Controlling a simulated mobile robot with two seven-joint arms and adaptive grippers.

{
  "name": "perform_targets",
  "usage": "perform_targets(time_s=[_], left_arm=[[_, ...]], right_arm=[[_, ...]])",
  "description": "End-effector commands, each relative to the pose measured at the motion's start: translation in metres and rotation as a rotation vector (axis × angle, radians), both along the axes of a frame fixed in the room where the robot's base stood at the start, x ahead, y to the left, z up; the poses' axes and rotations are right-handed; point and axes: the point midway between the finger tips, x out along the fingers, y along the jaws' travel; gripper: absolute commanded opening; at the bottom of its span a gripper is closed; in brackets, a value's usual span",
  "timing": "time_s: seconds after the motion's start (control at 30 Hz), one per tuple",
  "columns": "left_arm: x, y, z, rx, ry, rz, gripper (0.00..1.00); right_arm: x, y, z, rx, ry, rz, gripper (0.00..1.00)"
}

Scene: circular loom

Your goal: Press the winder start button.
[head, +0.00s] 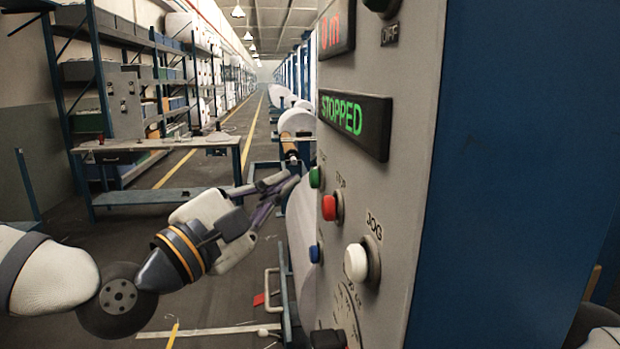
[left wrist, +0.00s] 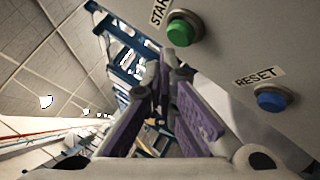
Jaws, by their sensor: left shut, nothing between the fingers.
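The winder panel (head: 410,70) stands at the right of the head view, seen at a steep angle. Its display (head: 355,120) reads STOPPED in green. The green start button (head: 315,177) is at the panel's far edge, above a blue button (head: 315,253). In the left wrist view the green button (left wrist: 182,30) has a partly cut START label, and the blue button (left wrist: 271,98) is labelled RESET. My left gripper (head: 290,182) is shut and empty. Its fingertips (left wrist: 172,68) appear just below the green button in the wrist view; I cannot tell whether they touch. My right gripper is not in view.
A red button (head: 331,207) and a white JOG button (head: 358,262) sit nearer on the panel, with a dark knob (head: 328,339) below. A workbench (head: 165,146) and shelving (head: 110,85) stand at the left. The aisle floor is open.

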Motion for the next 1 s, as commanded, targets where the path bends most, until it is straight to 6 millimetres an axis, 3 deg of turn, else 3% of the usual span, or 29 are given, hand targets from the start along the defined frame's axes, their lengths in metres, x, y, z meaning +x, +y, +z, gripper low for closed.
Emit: perform_targets(time_s=[1.0], left_arm=[[0.0019,-0.0088,0.0000,0.000,0.000,0.000,0.00]], right_arm=[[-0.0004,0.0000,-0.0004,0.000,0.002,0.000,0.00]])
